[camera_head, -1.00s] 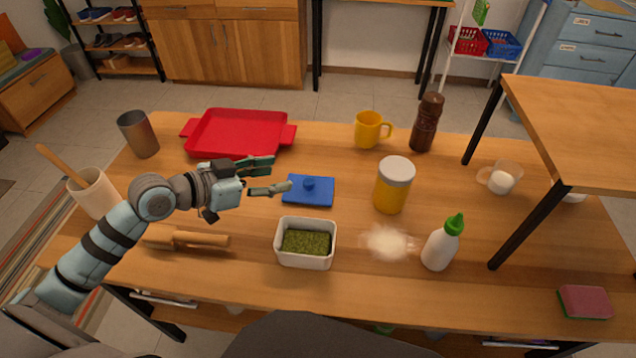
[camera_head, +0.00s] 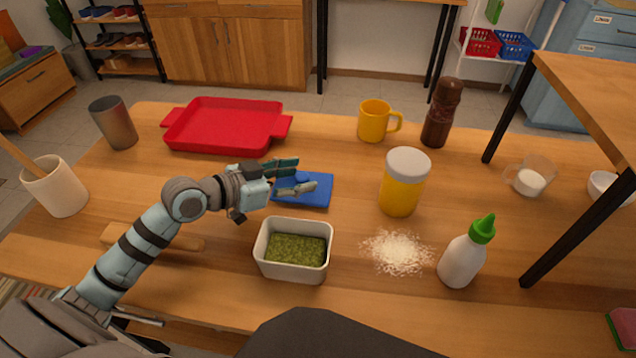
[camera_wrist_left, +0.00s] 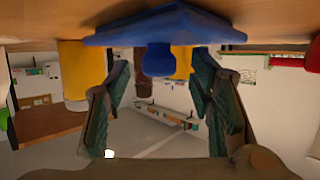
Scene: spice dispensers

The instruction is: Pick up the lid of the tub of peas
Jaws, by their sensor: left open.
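The blue lid (camera_head: 317,198) lies flat on the wooden table, behind the tub of peas. The tub (camera_head: 291,272) is a white rectangular container, open on top, with green contents showing. My left gripper (camera_head: 307,174) is open and empty at the lid, and its fingers partly cover the lid in the head view. In the left wrist view, which appears upside down, the lid (camera_wrist_left: 215,36) and its round knob (camera_wrist_left: 158,62) show ahead of the two spread fingers. The knob lines up between them; I cannot tell whether they touch it. My right gripper is not in view.
A yellow jar with a grey lid (camera_head: 402,190) stands right of the blue lid. A red tray (camera_head: 225,130) lies behind. A wooden rolling pin (camera_head: 180,242) lies under my left arm.

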